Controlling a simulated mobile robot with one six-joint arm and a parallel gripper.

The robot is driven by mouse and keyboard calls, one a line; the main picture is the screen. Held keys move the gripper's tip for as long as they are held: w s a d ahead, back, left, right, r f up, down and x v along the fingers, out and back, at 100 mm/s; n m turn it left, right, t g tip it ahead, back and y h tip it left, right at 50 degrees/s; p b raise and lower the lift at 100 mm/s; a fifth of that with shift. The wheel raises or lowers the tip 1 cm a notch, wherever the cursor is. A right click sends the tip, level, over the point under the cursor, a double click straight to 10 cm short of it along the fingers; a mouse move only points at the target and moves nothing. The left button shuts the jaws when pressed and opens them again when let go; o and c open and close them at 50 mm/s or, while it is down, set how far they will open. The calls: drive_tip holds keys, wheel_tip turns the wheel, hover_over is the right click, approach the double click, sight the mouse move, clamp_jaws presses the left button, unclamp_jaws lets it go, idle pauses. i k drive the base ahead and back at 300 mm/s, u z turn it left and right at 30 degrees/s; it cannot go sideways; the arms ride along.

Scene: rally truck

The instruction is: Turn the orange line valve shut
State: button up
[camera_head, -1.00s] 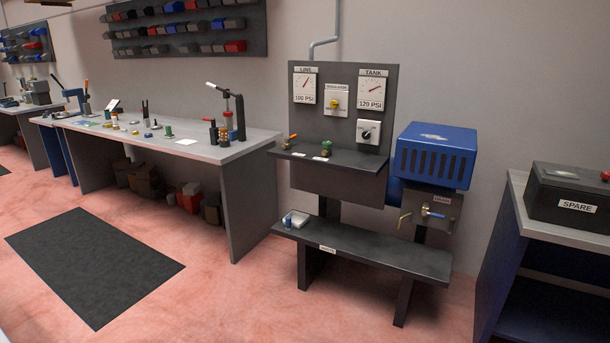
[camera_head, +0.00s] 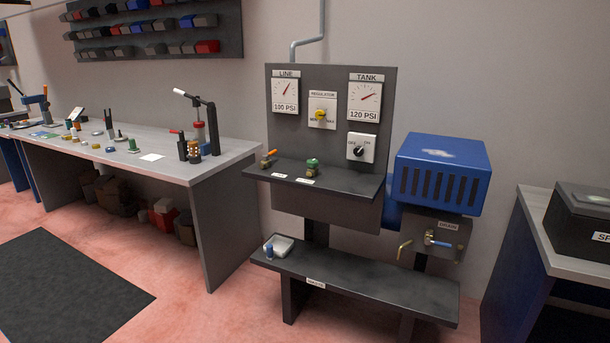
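The orange line valve (camera_head: 268,158) is a small brass-coloured fitting with an orange lever handle. It sits at the left end of the dark shelf (camera_head: 345,183) on the compressor panel, below the LINE gauge (camera_head: 286,92), which is labelled 100 PSI. The lever looks tilted, its upper end toward the right; I cannot tell its exact setting. A green-topped fitting (camera_head: 312,166) stands to its right on the same shelf. My gripper is not in view.
The TANK gauge (camera_head: 364,97), yellow regulator knob (camera_head: 320,114) and black switch (camera_head: 359,150) are on the panel. A blue compressor (camera_head: 440,172) and DRAIN valve (camera_head: 437,240) are right. A low bench (camera_head: 370,287) juts out in front. A workbench (camera_head: 175,165) stands left. Floor is free before it.

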sight(270, 154)
drive_tip(key=u, duration=0.05)
drive_tip(key=i, duration=0.85)
drive_tip(key=u, duration=0.35)
drive_tip(key=i, duration=1.4)
drive_tip(key=z, duration=1.15)
drive_tip(key=k, duration=0.1)
drive_tip(key=u, duration=3.1)
drive_tip(key=i, duration=0.35)
